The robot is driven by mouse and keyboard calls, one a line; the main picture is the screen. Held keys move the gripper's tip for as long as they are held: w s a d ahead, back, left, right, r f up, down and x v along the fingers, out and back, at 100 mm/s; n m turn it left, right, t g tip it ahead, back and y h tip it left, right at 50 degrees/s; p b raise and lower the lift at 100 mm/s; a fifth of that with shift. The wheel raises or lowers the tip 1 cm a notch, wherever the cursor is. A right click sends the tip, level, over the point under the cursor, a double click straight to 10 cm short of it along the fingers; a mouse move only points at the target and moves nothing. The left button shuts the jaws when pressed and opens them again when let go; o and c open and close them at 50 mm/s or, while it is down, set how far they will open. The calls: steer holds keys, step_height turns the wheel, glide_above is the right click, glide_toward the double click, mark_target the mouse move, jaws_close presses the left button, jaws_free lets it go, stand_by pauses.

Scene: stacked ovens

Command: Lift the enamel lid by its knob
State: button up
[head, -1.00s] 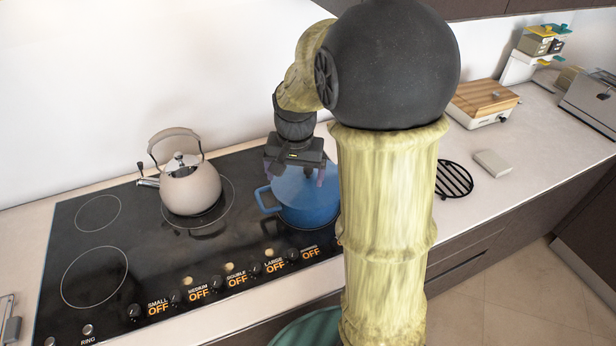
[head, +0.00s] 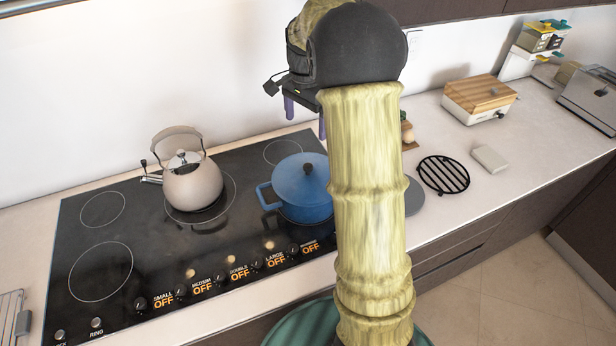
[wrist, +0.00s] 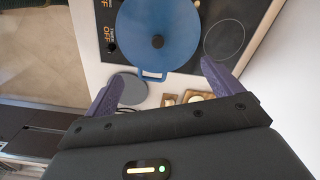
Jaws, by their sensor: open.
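The blue enamel lid (head: 298,174) sits on the blue pot (head: 306,212) at the right side of the cooktop. Its dark knob (head: 308,168) is at the centre of the lid. In the wrist view the lid (wrist: 158,20) and knob (wrist: 157,41) show from above, beyond the fingers. My gripper (head: 305,116) is raised well above and behind the pot in the head view, with purple fingers apart and nothing between them. My gripper also shows in the wrist view (wrist: 165,85). My arm hides the pot's right side in the head view.
A beige kettle (head: 190,185) stands left of the pot on the black cooktop (head: 150,240). A grey disc (head: 413,197) and a black round trivet (head: 443,175) lie on the counter to the right. A wooden-topped box (head: 480,97) stands farther back.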

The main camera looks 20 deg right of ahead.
mark_target(308, 166)
step_height(308, 166, down, 11)
steer(key=shift+f+p, duration=0.1)
steer(key=shift+p, duration=1.05)
steer(key=shift+f, duration=0.1)
steer(key=shift+s+d+f+p, duration=0.1)
steer(key=shift+s+f+p, duration=0.05)
steer(key=shift+f+p, duration=0.25)
step_height(308, 166, down, 4)
steer(key=shift+d+f+p, duration=0.1)
steer(key=shift+p, duration=0.75)
steer(key=shift+s, duration=0.2)
steer(key=c, duration=1.5)
steer(key=shift+f, duration=0.1)
jaws_close()
